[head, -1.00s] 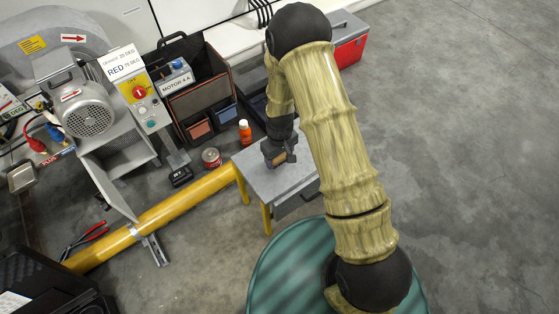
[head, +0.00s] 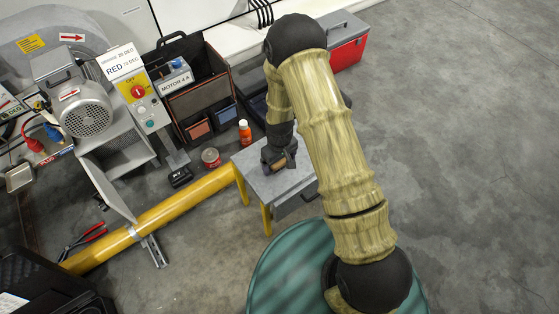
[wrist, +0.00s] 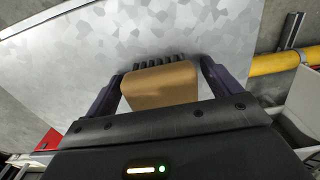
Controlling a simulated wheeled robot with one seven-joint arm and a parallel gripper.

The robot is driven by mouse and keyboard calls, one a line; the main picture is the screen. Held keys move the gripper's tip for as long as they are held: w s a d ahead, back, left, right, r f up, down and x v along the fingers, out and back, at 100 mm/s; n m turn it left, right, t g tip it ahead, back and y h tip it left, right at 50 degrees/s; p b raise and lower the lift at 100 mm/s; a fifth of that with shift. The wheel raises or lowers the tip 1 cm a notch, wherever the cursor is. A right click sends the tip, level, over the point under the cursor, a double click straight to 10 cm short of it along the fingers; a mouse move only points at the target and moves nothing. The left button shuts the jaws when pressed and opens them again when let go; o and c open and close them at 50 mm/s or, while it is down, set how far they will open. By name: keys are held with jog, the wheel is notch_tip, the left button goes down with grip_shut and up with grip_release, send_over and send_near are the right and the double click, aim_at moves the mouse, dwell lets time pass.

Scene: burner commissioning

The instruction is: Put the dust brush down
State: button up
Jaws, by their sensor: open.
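The dust brush, a tan block with a row of dark bristles, shows between the fingers in the wrist view (wrist: 160,88). A small tan part of it shows at my gripper in the head view (head: 279,166). My gripper (wrist: 162,72) is open around the brush, with a finger on each side. A narrow gap seems to show beside the block on the right. The brush appears to be on the grey metal table top (head: 294,184); its underside is hidden. My gripper hangs low over that table in the head view (head: 283,162).
An orange bottle (head: 245,132) and a red can (head: 211,157) stand left of the table. A yellow pipe (head: 180,212) runs beside it. A tool bag (head: 203,100) and a red toolbox (head: 347,52) stand behind. A green drum (head: 285,265) is in front. The floor at right is clear.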

notch_tip(320, 180, up, 12)
jog(key=p, duration=0.3)
jog(key=shift+r+p, duration=0.15)
jog(key=shift+p, duration=0.15)
dwell(0.5)
jog(key=s+d+r+m+t, duration=0.1)
jog(key=s+d+r+m, duration=0.1)
jog(key=s+d+r, duration=0.2)
jog(key=s+d+r+m, duration=0.2)
jog(key=s+d+r, duration=0.2)
jog(key=r, duration=0.5)
jog(key=s+d+r+m+t, duration=0.1)
jog(key=s+d+r+m, duration=0.1)
jog(key=s+d+r, duration=0.2)
notch_tip(320, 180, up, 3)
jog(key=shift+s+d+m+t, duration=0.15)
jog(key=shift+d+m+t, duration=0.2)
jog(key=shift+d, duration=0.35)
jog(key=w+p+v, duration=0.3)
jog(key=p+v, duration=1)
jog(key=p, duration=0.1)
jog(key=w+r+p+v, duration=0.1)
jog(key=w+p+v, duration=0.2)
jog(key=p+v, duration=1.1)
jog(key=shift+w+r, duration=0.2)
jog(key=shift+r, duration=0.1)
